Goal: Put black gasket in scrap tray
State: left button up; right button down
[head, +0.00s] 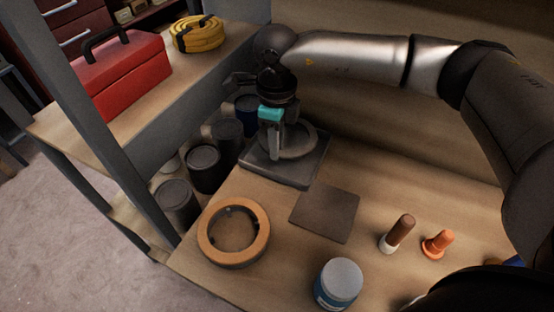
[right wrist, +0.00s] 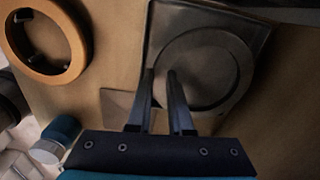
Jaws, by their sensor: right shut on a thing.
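My right gripper (head: 274,157) points down at the left side of a dark square tray (head: 310,172), which I take for the scrap tray. Its fingers are shut on the near rim of a dark round ring, the black gasket (head: 300,143). In the right wrist view the gasket (right wrist: 232,65) appears inside the outline of the tray (right wrist: 257,25), with the fingertips (right wrist: 161,72) at its left edge. I cannot tell whether the gasket touches the tray floor. My left gripper is not in view.
An orange ring (head: 205,236) with dark lugs lies on the bench. A flat dark square (head: 325,214), a blue-and-white jar (head: 339,284), a brown-and-white cylinder (head: 398,233) and an orange plug (head: 437,244) are nearby. Dark cans (head: 204,168) stand left of the bench, below a shelf with a red toolbox (head: 122,75).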

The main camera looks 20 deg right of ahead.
aim_at(276, 169)
jog(key=shift+f+b, duration=0.6)
jog(key=shift+f, duration=1.3)
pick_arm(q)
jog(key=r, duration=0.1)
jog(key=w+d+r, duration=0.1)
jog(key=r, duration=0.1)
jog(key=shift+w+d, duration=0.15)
pick_arm(e)
jog(key=shift+f, duration=0.4)
jog(key=shift+f, duration=0.2)
jog(key=c, duration=1.1)
grip_release()
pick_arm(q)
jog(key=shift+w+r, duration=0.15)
pick_arm(e)
jog(key=shift+r, duration=0.1)
